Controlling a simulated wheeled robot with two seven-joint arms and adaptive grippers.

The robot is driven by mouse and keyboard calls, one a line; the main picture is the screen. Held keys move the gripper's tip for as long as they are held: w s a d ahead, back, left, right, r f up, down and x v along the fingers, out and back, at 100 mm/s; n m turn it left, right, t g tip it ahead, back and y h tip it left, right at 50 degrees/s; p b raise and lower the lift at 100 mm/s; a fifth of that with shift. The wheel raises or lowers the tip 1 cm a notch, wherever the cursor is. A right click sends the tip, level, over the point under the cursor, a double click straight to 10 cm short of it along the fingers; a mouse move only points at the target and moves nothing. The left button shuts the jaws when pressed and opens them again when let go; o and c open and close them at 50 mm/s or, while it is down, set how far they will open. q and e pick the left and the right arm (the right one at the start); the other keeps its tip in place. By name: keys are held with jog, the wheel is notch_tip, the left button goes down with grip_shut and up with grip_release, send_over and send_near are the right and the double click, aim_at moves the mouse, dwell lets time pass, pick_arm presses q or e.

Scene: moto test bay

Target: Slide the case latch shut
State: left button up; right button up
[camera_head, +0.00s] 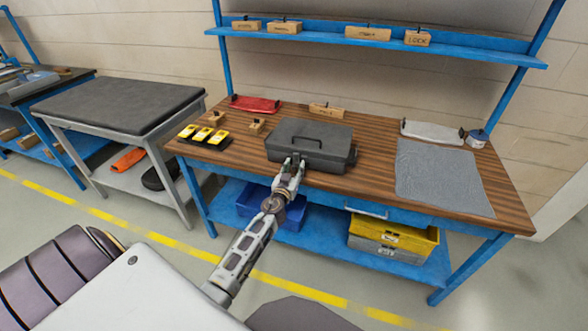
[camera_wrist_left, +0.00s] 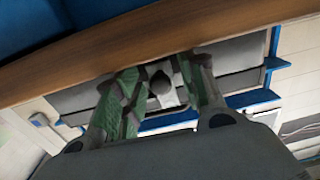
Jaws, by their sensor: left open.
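The dark grey case (camera_head: 310,145) lies closed on the wooden workbench, its handle on the lid. My left gripper (camera_head: 294,162) is at the front side of the case, near its left half. In the left wrist view the open fingers (camera_wrist_left: 168,82) stand either side of a dark round knob (camera_wrist_left: 160,84), which appears to belong to the latch on the case front (camera_wrist_left: 84,97). I cannot tell whether either finger touches it. The latch is hidden by the gripper in the head view. My right gripper is not in view.
The workbench (camera_head: 372,165) holds a grey mat (camera_head: 438,178) at right, yellow devices (camera_head: 202,134) at left, and a red tray (camera_head: 255,104) behind. The bench's front edge (camera_wrist_left: 120,48) runs close to the gripper. A blue shelf (camera_head: 380,43) spans the back.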

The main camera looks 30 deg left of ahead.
pick_arm(q)
grip_shut()
dwell(0.3)
